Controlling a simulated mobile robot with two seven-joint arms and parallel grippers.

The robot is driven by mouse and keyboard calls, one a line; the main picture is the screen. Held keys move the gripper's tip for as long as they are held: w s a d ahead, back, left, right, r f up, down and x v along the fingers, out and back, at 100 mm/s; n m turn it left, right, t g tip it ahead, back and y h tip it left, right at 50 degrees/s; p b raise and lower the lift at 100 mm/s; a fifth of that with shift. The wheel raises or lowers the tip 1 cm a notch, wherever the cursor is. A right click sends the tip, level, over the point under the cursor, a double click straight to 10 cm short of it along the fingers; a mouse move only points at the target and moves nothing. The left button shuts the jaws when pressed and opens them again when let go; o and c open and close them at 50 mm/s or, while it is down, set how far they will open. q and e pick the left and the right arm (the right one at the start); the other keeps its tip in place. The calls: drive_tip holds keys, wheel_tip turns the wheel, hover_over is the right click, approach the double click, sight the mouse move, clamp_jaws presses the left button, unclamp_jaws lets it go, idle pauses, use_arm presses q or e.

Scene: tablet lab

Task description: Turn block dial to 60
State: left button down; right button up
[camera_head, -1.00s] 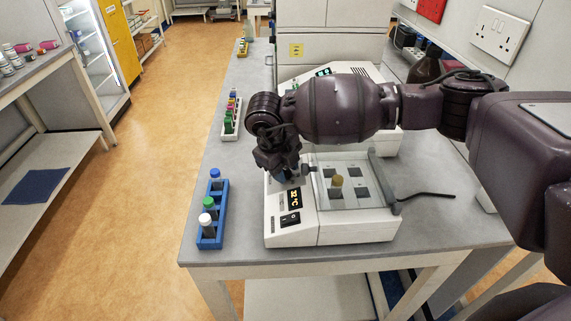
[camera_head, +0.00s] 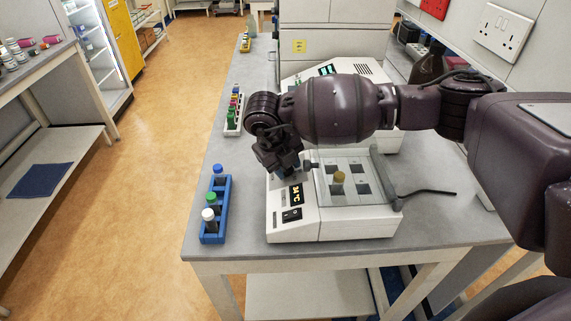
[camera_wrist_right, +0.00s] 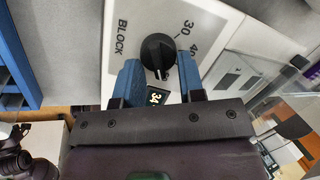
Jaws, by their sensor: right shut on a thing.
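The white heating block unit (camera_head: 290,228) stands on the bench, with a lit display (camera_head: 296,192) that reads about 34 °C. In the right wrist view, the black block dial (camera_wrist_right: 158,56) sits on the panel beside the word BLOCK, with marks 30 and 40 next to it. My right gripper (camera_wrist_right: 160,66) has its blue fingers on both sides of the dial, shut on it. In the head view my right gripper (camera_head: 303,168) reaches down at the unit's panel and hides the dial. The dial's exact setting is hard to read.
A blue rack (camera_head: 226,218) with several capped vials stands left of the unit. Another white instrument and a rack (camera_head: 233,122) stand farther back. A cable lies to the right.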

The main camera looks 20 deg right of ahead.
drive_tip(key=o, duration=0.9)
drive_tip(key=shift+a+r, duration=0.15)
drive_tip(key=shift+r, duration=0.4)
drive_tip(key=v, duration=0.9)
drive_tip(key=shift+s+a+r, duration=0.15)
drive_tip(key=shift+r, duration=0.2)
drive_tip(key=shift+s+f, duration=0.1)
